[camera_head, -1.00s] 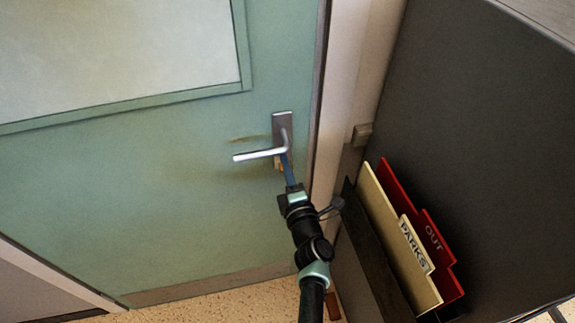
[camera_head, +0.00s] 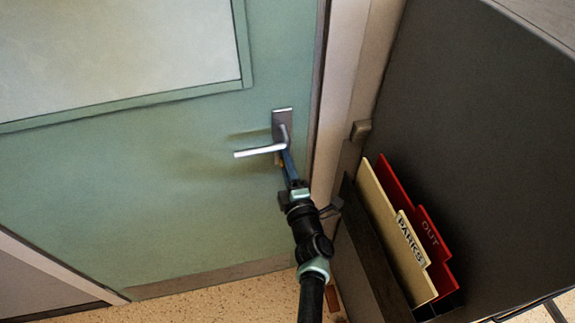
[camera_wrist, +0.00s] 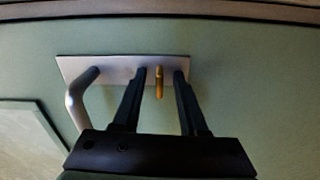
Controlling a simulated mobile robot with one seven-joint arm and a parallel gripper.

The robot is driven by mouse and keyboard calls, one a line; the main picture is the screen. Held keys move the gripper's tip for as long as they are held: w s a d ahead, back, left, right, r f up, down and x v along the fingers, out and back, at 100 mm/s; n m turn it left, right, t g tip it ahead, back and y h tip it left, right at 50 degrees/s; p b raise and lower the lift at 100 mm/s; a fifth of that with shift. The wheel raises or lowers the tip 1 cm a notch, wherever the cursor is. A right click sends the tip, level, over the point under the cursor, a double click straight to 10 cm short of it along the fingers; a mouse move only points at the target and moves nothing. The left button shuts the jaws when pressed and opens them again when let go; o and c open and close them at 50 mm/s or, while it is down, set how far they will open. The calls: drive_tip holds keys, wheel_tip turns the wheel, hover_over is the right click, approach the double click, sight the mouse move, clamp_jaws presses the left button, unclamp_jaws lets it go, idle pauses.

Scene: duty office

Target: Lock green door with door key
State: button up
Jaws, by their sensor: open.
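The green door (camera_head: 150,190) fills the left of the head view and looks shut against its frame. Its silver lever handle (camera_head: 260,151) sits on a metal plate (camera_head: 282,117) near the door's right edge. In the wrist view, a brass-coloured door key (camera_wrist: 159,82) stands out from the handle plate (camera_wrist: 115,66), beside the lever (camera_wrist: 76,100). My gripper (camera_wrist: 159,72) is open, with one finger on each side of the key and a gap to each. In the head view my gripper (camera_head: 286,152) is just below the lever and mostly hides the key.
A dark grey partition (camera_head: 470,130) stands close on the right. A black file holder with a cream folder (camera_head: 385,215) and a red folder (camera_head: 425,225) is near my arm. Speckled floor (camera_head: 215,303) shows below the door.

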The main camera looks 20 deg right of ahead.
drive_tip(key=s+p, duration=0.4)
drive_tip(key=s, duration=0.4)
drive_tip(key=shift+s, duration=0.3)
drive_tip(key=shift+s, duration=0.1)
